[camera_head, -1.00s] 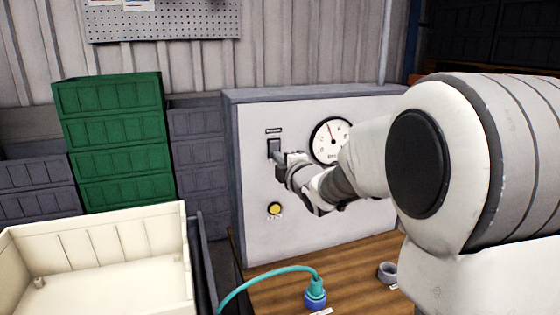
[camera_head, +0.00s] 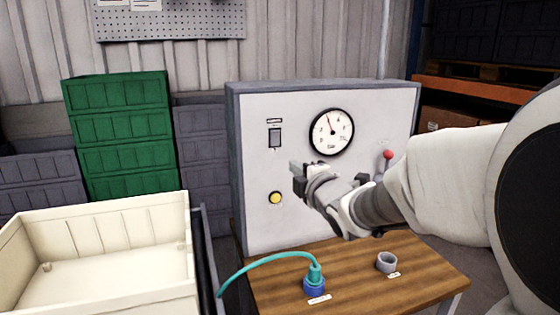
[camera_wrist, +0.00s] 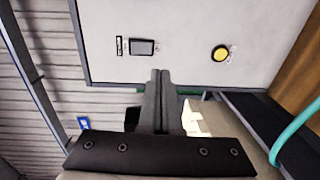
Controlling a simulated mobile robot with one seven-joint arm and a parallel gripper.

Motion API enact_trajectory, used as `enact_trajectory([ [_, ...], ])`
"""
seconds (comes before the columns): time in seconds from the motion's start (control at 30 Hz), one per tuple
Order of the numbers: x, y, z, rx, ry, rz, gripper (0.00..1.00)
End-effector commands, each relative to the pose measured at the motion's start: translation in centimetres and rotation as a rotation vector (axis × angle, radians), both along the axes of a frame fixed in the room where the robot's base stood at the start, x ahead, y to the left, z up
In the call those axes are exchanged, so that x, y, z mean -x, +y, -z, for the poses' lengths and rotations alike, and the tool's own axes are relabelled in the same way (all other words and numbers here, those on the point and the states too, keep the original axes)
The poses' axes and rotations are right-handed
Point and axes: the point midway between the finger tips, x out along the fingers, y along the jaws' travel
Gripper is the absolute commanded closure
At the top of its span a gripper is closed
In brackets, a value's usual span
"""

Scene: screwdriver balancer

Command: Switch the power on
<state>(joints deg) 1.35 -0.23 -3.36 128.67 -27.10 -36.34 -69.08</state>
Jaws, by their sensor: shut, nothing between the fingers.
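The power switch (camera_head: 275,137) is a dark rocker under a small label, on the upper left of the grey control panel (camera_head: 340,215). It also shows in the wrist view (camera_wrist: 142,47), just beyond my fingertips. My gripper (camera_head: 295,170) is shut and empty, in front of the panel, below and right of the switch in the head view. In the wrist view my closed fingers (camera_wrist: 159,75) point toward the panel, with a gap between them and the switch in the picture. Whether the switch is on or off is not clear.
A yellow button (camera_head: 275,198) is below the switch, a round gauge (camera_head: 331,132) to its right, and a red-knobbed lever (camera_head: 388,156) farther right. A wooden table (camera_head: 355,285) holds a blue connector (camera_head: 314,285) with a teal hose and a grey ring (camera_head: 386,262). A cream crate (camera_head: 95,250) stands left.

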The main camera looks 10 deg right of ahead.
Motion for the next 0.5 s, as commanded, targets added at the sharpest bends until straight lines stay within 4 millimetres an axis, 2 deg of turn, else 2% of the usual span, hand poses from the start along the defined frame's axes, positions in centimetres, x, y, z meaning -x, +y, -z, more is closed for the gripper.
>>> enact_trajectory([
  [0.2, 2.1, -0.5, 0.2, -0.001, 0.0, 0.001, 1.0],
  [0.5, 2.4, -0.5, 0.3, -0.001, 0.001, 0.001, 1.0],
])
